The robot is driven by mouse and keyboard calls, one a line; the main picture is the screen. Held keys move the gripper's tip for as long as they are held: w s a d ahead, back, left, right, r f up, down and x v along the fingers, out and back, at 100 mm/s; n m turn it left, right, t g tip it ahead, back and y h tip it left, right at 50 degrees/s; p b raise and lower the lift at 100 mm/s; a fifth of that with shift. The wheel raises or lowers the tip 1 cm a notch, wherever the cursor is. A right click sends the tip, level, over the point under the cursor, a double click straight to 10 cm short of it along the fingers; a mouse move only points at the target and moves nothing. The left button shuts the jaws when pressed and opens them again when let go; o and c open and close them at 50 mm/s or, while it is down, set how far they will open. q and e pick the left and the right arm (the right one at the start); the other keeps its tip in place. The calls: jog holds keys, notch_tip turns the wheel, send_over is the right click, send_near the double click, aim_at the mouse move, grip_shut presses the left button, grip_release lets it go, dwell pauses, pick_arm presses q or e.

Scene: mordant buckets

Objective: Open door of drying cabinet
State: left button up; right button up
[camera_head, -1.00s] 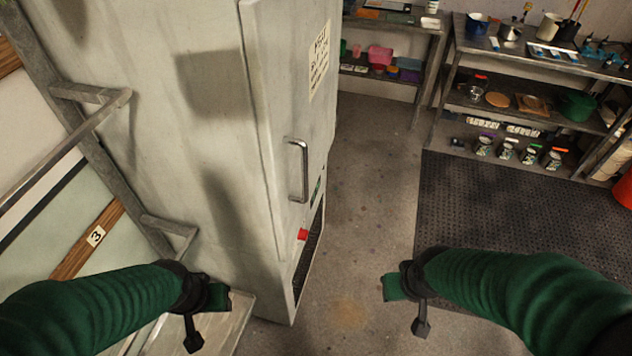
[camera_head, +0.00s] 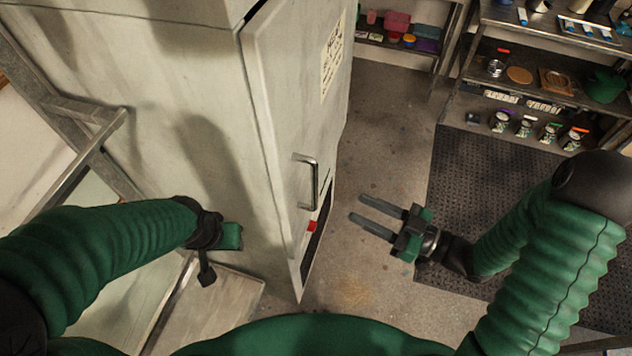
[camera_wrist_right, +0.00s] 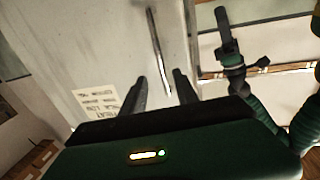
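The drying cabinet (camera_head: 215,130) is a tall pale grey metal box at the left of the head view. Its door (camera_head: 285,100) faces right and looks shut, with a metal bar handle (camera_head: 314,182) on it. My right gripper (camera_head: 358,209) is open and empty, to the right of the handle and apart from it, its fingers pointing left toward the door. In the right wrist view the handle (camera_wrist_right: 158,50) shows beyond the two spread fingers (camera_wrist_right: 160,84). My left gripper (camera_head: 222,250) is in front of the cabinet's side; its fingers are not clearly visible.
A red button (camera_head: 311,226) and a dark vent sit below the handle. A metal rack (camera_head: 75,160) stands at the left. Shelves (camera_head: 540,45) with jars and pots stand at the back right, by a dark floor mat (camera_head: 460,180).

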jog(key=p, duration=0.1)
send_near(316, 189)
jog(key=w+x, duration=0.1)
jog(key=x, duration=0.3)
jog(key=p+x, duration=0.1)
jog(key=x, duration=0.1)
jog(key=p+x, duration=0.1)
jog(key=x, duration=0.2)
jog(key=shift+s+a, duration=0.2)
jog(key=shift+a, duration=0.3)
jog(key=shift+w+a, duration=0.15)
jog(key=shift+w, duration=0.05)
pick_arm(q)
jog(key=r, duration=0.3)
jog(key=shift+w+a+r, duration=0.1)
jog(key=shift+w+r, duration=0.1)
jog(key=shift+w, duration=0.05)
pick_arm(e)
jog(key=shift+w+f, duration=0.15)
jog(key=shift+w, duration=0.1)
pick_arm(q)
jog(key=shift+s, duration=0.15)
pick_arm(e)
jog(key=shift+s, duration=0.15)
grip_shut()
